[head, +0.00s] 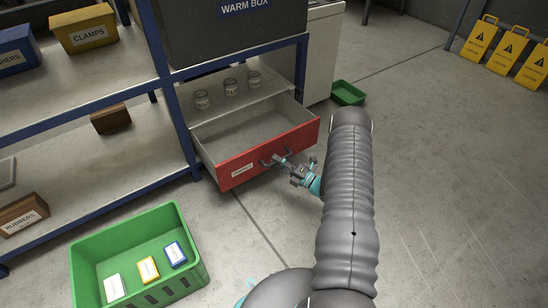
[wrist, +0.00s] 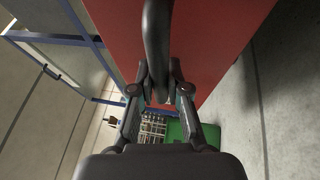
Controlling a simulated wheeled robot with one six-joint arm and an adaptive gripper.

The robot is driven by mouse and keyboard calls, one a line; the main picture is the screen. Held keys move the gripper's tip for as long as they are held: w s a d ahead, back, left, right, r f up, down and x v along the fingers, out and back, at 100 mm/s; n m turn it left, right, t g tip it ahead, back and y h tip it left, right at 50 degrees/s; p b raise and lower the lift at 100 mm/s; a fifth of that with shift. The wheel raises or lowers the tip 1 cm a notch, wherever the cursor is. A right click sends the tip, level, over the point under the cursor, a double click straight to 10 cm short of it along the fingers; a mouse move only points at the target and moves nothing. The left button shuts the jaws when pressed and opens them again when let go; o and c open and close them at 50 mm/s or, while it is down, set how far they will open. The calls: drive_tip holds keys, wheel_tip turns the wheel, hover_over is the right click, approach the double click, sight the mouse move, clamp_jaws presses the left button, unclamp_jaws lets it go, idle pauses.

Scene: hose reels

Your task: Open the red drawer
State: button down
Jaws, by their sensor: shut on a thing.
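The red drawer (head: 248,164) is pulled out from under the blue-framed shelf, and its grey inside shows empty in the head view. A dark bar handle (head: 268,160) is on its red front, beside a white label. My gripper (head: 284,161) is at this handle, at the front's middle. In the wrist view the red front (wrist: 215,35) fills the top, and the handle (wrist: 157,45) runs down between the fingers of my gripper (wrist: 160,92), which are shut on it.
A large green crate (head: 190,243) with small boxes stands on the floor at lower left. A small green bin (head: 348,92) is behind the drawer to the right. Yellow signs (head: 512,44) stand far right; the floor between is clear.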

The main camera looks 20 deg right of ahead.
drive_tip(key=shift+d, duration=0.1)
drive_tip(key=c, duration=1.1)
unclamp_jaws()
drive_tip(key=shift+c, duration=0.2)
drive_tip(key=v, duration=1.2)
